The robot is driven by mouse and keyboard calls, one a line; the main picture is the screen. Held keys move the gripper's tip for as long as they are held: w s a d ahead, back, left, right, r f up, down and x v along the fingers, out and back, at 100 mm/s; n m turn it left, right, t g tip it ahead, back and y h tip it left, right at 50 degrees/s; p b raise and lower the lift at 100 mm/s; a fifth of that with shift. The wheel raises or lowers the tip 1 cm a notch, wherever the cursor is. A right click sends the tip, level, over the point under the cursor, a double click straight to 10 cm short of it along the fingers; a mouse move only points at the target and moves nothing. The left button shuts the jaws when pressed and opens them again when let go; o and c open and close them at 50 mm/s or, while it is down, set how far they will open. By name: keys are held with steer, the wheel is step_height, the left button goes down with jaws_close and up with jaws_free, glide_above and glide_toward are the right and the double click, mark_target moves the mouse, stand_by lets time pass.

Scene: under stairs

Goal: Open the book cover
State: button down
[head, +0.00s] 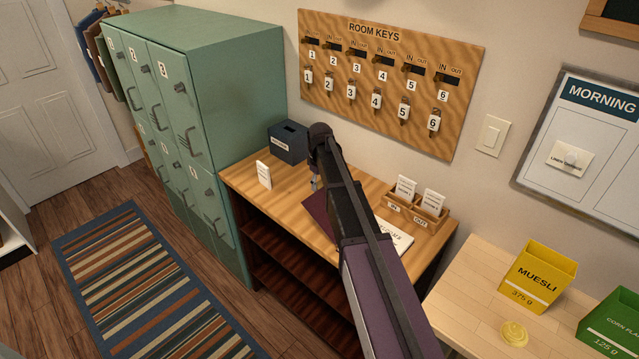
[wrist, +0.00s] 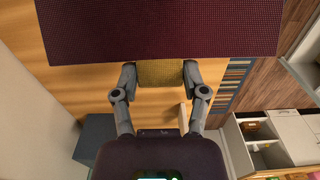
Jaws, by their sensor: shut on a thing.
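The dark maroon book cover (head: 317,213) shows on the wooden desk, left of my arm. White printed pages (head: 400,241) show to the right of my arm; the middle of the book is hidden behind it. In the wrist view the cover (wrist: 160,28) fills the top as a broad maroon sheet. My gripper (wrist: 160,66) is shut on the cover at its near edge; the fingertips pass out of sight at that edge. A yellowish textured patch shows between the fingers. In the head view my gripper (head: 315,183) is small and partly hidden by my wrist.
The desk (head: 237,178) also bears a dark blue box (head: 288,143), a small white card (head: 264,175) and an IN/OUT card holder (head: 414,213). Green lockers (head: 240,90) stand left. A key board (head: 390,80) hangs behind. A lighter counter (head: 465,290) with boxes stands right.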

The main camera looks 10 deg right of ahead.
steer(key=s+r+p, duration=0.1)
steer(key=d+r+t+p, duration=0.1)
steer(key=r, duration=0.1)
steer(key=shift+s+d+y+p, duration=0.15)
steer(key=shift+s+y+p, duration=0.15)
steer(key=shift+s+p, duration=0.1)
steer(key=shift+s+d+r+p, duration=0.3)
steer(key=shift+s+r, duration=0.05)
steer(key=shift+c, duration=0.6)
jaws_free()
steer(key=shift+w+f, duration=0.1)
